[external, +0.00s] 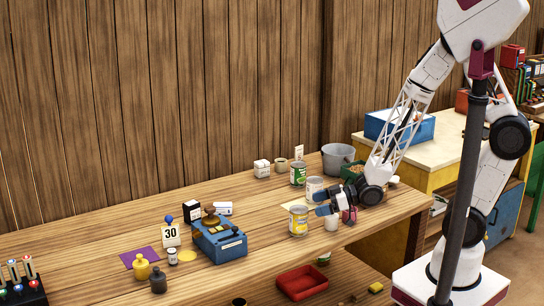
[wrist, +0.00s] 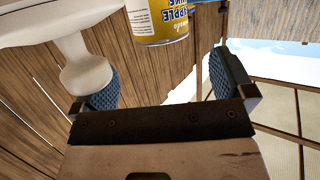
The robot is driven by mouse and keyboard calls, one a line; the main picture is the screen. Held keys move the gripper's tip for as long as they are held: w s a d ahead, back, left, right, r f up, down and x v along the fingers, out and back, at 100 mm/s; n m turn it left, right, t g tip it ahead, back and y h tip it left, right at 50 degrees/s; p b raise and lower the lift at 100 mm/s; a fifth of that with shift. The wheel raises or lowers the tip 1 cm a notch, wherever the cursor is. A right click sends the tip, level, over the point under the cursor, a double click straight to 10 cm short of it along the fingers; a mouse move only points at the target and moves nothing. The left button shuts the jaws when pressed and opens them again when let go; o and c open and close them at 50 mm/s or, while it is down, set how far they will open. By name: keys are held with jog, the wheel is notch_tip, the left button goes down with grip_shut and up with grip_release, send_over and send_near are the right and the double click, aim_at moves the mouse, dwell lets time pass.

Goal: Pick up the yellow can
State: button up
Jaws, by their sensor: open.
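The yellow can (external: 298,221) stands upright on the wooden table, with a yellow label and a pale upper band. My gripper (external: 321,203) is open just to the right of it and slightly above its middle, with its blue fingers pointing toward it. In the wrist view, the can (wrist: 158,24) shows at the top edge with fruit-label lettering, partly cut off. It lies beyond the gap between the blue-padded fingers of my gripper (wrist: 163,72). Nothing is between the fingers.
A pale can (external: 314,188) and a green can (external: 298,173) stand close behind. A white cup (external: 331,221) is beside my gripper. A grey bucket (external: 338,158) stands at the back. A blue scale-like box (external: 220,240) is to the left, with free table between.

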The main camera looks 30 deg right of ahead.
aim_at(302, 209)
jog(key=shift+x, duration=1.25)
jog(key=shift+x, duration=2.6)
jog(key=shift+s, duration=0.1)
jog(key=c, duration=1.2)
